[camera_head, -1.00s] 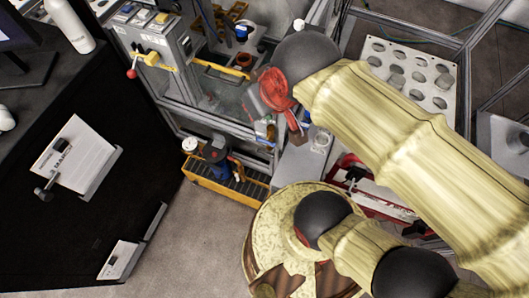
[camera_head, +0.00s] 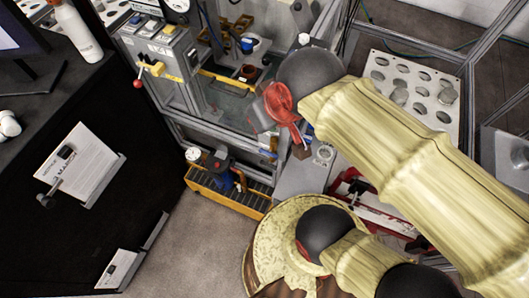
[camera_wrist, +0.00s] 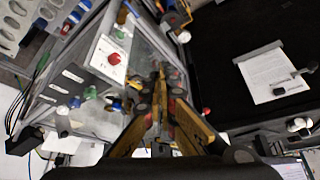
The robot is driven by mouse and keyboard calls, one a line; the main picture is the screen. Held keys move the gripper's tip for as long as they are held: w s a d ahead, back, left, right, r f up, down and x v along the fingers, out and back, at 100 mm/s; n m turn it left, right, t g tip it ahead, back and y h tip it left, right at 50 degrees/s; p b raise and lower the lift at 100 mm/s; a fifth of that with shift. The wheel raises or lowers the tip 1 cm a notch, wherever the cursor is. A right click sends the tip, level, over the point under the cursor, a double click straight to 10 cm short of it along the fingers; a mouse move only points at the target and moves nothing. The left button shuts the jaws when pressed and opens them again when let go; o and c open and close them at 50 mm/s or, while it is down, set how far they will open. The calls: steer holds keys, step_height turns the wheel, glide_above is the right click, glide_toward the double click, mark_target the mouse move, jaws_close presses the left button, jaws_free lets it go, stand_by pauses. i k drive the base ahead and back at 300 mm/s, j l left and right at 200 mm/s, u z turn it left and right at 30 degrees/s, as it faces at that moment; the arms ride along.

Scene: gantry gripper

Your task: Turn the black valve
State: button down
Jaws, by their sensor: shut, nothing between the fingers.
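No part in the frames can be picked out surely as the black valve. A dark fitting (camera_head: 218,160) also stands in the yellow tray, beside a white gauge (camera_head: 193,154). My gripper (camera_wrist: 161,70) shows in the wrist view with its yellow fingers close together, shut and empty. No contact with a valve shows.
A yellow tray (camera_head: 228,197) stands on the floor below the metal frame. A white bottle (camera_head: 78,32) stands on the dark cabinet (camera_head: 130,110). Bare floor (camera_head: 195,255) lies between cabinet and tray.

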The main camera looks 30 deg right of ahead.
mark_target(262, 161)
steer(key=k+l+z, duration=0.15)
steer(key=z, duration=0.25)
steer(key=k+l+z, duration=0.2)
steer(key=z, duration=0.15)
steer(key=k+l+z, duration=0.2)
steer(key=z, duration=0.2)
steer(key=l, duration=0.1)
